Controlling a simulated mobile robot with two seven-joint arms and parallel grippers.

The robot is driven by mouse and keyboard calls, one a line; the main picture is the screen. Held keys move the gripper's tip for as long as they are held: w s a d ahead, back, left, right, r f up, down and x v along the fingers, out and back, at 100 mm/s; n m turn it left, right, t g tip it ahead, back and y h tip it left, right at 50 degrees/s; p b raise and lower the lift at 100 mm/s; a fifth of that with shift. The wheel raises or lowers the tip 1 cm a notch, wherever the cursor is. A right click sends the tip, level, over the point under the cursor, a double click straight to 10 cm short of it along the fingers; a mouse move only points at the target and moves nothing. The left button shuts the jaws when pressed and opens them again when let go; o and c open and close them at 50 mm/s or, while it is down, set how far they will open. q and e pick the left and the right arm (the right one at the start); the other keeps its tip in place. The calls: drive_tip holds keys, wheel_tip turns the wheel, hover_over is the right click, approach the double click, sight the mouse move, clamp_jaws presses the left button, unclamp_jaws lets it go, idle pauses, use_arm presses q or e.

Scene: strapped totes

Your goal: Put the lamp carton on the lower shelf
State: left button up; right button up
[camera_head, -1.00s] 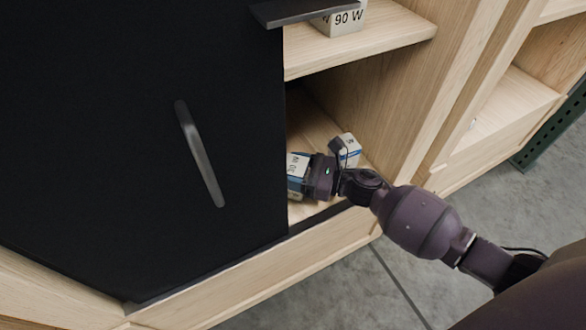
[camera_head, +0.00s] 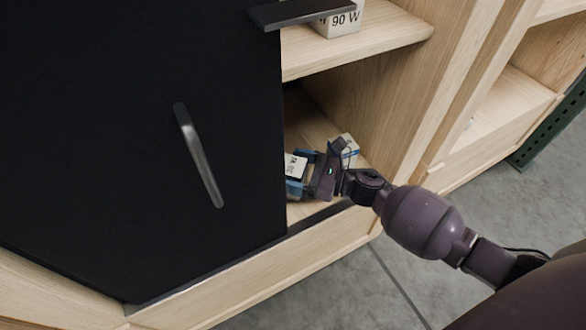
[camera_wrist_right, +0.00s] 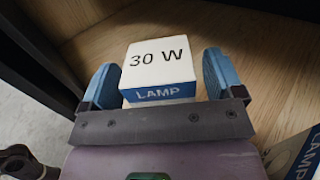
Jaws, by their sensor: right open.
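The lamp carton (camera_wrist_right: 158,65), white on top with "30 W" and a blue "LAMP" band, sits on the lower shelf (camera_wrist_right: 265,60). It also shows in the head view (camera_head: 294,165), partly hidden by my gripper and the black door. My right gripper (camera_wrist_right: 162,78) is open, with one blue finger on each side of the carton. There is a visible gap at the right finger; at the left I cannot tell whether it touches. The right gripper also shows in the head view (camera_head: 300,173). My left gripper is not in view.
A second lamp carton (camera_wrist_right: 298,155) stands right of my gripper, close by, also in the head view (camera_head: 349,146). A "90 W" carton (camera_head: 342,20) is on the upper shelf (camera_head: 375,45). A black door (camera_head: 110,130) with a metal handle (camera_head: 199,155) covers the left.

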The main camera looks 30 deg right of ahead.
drive_tip(key=p+v, duration=0.1)
drive_tip(key=v, duration=1)
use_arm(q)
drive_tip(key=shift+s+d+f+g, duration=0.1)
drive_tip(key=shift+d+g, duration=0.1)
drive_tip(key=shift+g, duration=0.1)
